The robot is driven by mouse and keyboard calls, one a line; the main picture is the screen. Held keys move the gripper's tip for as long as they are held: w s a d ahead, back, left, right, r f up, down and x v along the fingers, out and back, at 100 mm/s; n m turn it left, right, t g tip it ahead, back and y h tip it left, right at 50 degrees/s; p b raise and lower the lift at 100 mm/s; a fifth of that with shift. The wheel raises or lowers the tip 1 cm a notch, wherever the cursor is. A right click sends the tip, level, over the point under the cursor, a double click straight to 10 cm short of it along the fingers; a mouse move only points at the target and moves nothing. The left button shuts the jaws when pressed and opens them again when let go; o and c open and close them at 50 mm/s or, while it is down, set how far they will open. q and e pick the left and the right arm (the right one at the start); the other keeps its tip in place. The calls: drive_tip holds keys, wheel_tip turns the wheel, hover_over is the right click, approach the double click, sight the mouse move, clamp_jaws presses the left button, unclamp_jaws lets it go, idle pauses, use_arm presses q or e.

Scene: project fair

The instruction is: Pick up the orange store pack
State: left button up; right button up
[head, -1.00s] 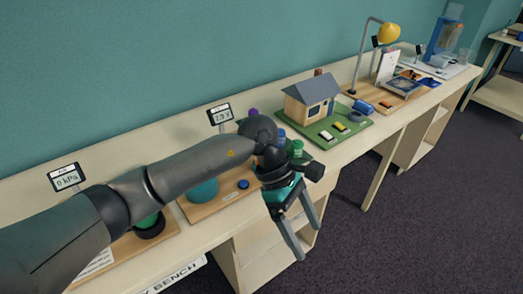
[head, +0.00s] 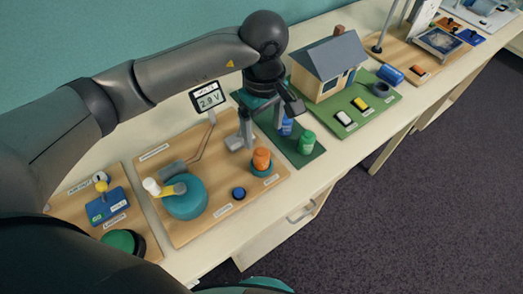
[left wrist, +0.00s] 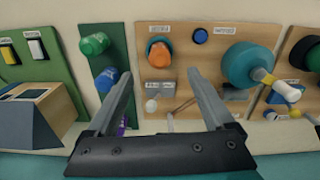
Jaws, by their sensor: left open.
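The orange store pack (head: 261,158) is a short orange cylinder standing on a round teal base on a wooden board (head: 225,211). It also shows in the left wrist view (left wrist: 159,53), ahead of the fingertips and between their lines. My left gripper (head: 262,126) points down above the back right of the board. It is open and empty, behind the pack in the head view and apart from it. In the left wrist view both fingers (left wrist: 157,76) show with a clear gap between them. My right gripper is not in view.
Right of the pack, a green pack (head: 306,143) and a blue one (head: 285,127) stand on a dark green board. A blue button (head: 239,193) and a teal drum (head: 185,198) are on the wooden board. A meter (head: 208,97) stands behind; a model house (head: 328,68) is to the right.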

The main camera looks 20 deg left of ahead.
sight(261, 152)
use_arm(q)
wheel_tip(261, 152, down, 7)
drive_tip(key=shift+w+a+f, duration=0.15)
drive_tip(key=shift+f, duration=1.2)
drive_tip(key=shift+w+a+f, duration=0.15)
drive_tip(key=shift+f, duration=1.2)
clamp_jaws()
